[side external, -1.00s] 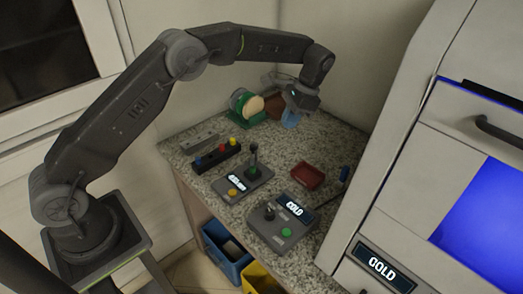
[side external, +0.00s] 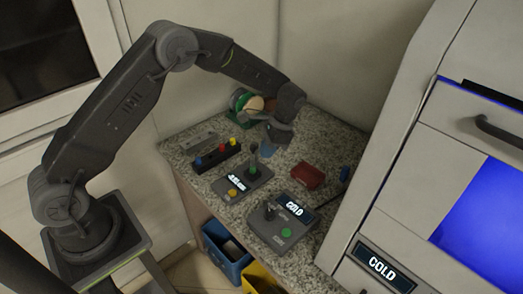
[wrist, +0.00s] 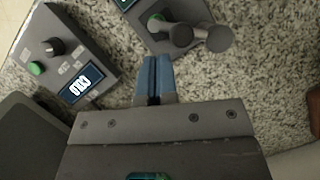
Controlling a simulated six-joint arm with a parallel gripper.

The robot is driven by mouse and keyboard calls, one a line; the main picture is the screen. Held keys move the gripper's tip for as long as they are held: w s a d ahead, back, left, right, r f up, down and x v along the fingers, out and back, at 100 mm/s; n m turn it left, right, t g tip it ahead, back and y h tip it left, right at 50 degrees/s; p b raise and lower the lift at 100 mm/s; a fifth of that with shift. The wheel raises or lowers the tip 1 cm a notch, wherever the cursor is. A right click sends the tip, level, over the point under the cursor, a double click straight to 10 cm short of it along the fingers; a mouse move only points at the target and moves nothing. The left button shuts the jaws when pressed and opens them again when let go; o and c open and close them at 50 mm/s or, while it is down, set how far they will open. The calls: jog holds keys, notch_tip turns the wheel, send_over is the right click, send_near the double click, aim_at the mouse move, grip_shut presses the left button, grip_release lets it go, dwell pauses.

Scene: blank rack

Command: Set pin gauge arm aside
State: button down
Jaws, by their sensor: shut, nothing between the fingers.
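The pin gauge (side external: 243,184) is a grey box with a lit display, a yellow button and a dark-topped post with green on it. It stands on the speckled bench. In the wrist view the gauge (wrist: 151,40) is at the top, and its grey arm (wrist: 200,34) reaches right, ending in a round knob. My gripper (side external: 268,151) is above the bench, just behind and right of the post. In the wrist view its blue fingers (wrist: 154,80) are shut together and empty, below the gauge arm and apart from it in the picture.
A COLD control box (side external: 281,223) with a knob and green button stands in front. A red tray (side external: 308,176) is to the right, and a dark block with coloured pegs (side external: 216,157) to the left. A green-framed round item (side external: 243,104) is behind. The large COLD machine (side external: 400,200) bounds the right.

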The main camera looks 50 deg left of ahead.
jog(key=shift+s+a, duration=0.4)
jog(key=shift+s, duration=0.3)
